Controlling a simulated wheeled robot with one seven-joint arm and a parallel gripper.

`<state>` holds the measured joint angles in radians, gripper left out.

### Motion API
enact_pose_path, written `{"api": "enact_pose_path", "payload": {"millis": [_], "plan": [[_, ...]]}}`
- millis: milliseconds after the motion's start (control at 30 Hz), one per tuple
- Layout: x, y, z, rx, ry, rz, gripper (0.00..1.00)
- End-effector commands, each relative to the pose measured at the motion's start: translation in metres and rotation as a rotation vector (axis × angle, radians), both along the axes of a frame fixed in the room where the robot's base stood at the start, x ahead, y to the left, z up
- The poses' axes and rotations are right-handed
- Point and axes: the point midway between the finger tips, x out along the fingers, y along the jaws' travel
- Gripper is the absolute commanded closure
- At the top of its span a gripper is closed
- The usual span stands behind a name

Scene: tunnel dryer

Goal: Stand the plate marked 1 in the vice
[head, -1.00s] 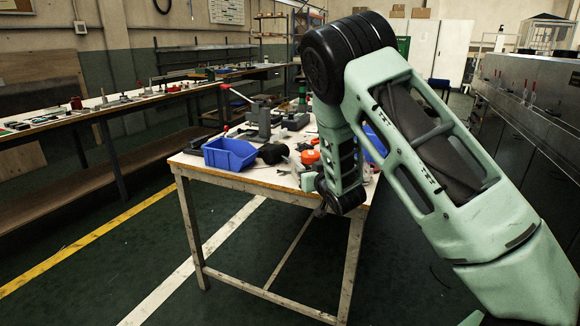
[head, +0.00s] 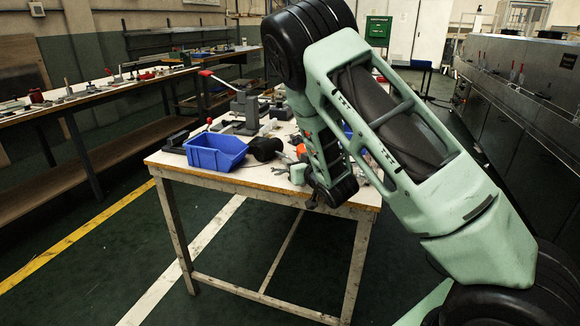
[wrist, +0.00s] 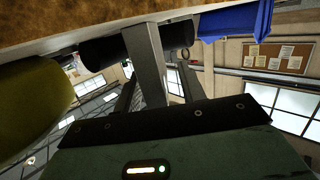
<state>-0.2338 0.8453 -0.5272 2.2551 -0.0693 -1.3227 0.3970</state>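I cannot make out a plate marked 1 in either view. In the head view, a grey clamp-like device (head: 247,104) with a red-tipped lever stands on the white-topped table (head: 262,180), with more grey metal beside it. I cannot tell for certain which part is the vice. My gripper (head: 284,170) is at the table's front edge, right of the blue bin (head: 215,152), partly hidden by my arm. The table edge lies across the top.
A black cylindrical thing (head: 264,148) lies beside the blue bin. Something orange (head: 301,150) and another blue thing (head: 348,131) show near my arm. A long bench (head: 110,85) runs along the left, steel machinery (head: 515,95) along the right. The floor before the table is clear.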

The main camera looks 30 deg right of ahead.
Motion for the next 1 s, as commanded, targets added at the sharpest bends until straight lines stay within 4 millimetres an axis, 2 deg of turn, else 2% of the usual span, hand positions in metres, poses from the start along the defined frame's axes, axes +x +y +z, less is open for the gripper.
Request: {"api": "enact_pose_path", "payload": {"millis": [233,367,400,767,867,1000], "plan": [[0.0,0.0,0.0,0.0,0.0,0.0,0.6],[0.0,0.0,0.0,0.0,0.0,0.0,0.96],[0.0,0.0,0.0,0.0,0.0,0.0,1.0],[0.0,0.0,0.004,0.001,-0.002,0.0,1.0],[0.0,0.0,0.011,0.001,-0.004,-0.001,1.0],[0.0,0.0,0.031,0.002,-0.005,0.0,1.0]]}}
